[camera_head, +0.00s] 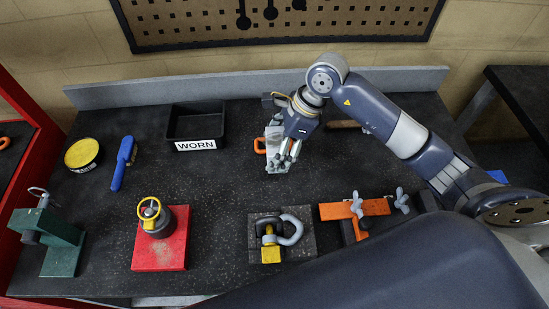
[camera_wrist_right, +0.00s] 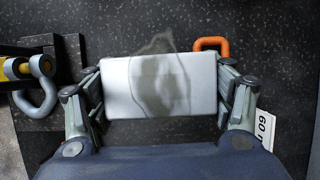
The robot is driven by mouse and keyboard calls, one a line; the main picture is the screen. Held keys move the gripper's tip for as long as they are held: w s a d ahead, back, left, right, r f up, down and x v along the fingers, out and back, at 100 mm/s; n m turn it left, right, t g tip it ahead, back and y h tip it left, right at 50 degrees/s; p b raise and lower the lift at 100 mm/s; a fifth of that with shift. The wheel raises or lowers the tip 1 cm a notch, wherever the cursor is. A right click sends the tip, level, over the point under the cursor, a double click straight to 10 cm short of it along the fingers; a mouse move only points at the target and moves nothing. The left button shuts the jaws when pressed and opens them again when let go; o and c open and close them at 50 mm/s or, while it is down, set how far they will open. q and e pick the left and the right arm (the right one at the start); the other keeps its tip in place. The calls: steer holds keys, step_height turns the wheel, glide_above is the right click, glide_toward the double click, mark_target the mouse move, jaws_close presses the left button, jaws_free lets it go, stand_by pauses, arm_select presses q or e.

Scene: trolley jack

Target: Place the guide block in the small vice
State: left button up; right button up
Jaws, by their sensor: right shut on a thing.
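My right gripper (camera_head: 281,160) is over the middle of the bench and shut on a pale grey block, seemingly the guide block (camera_head: 276,168). In the right wrist view the block (camera_wrist_right: 158,86) lies crosswise between the two fingers, with a darker grey smudge or shadow on its face. I cannot tell whether it touches the bench. A green vice-like device (camera_head: 58,251), perhaps the small vice, stands at the far left front of the bench. My left gripper is not in view.
An orange loop (camera_head: 260,146) lies close beside the held block. Along the front are a red plate (camera_head: 175,257) with a yellow handwheel, a dark plate (camera_head: 306,255) with a shackle, and an orange clamp (camera_head: 375,208). A black WORN bin (camera_head: 170,124) stands behind.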

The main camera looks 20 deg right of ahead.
steer(key=shift+f+p, duration=0.65)
steer(key=shift+f, duration=1.95)
steer(key=shift+f, duration=0.15)
steer(key=o, duration=1.9)
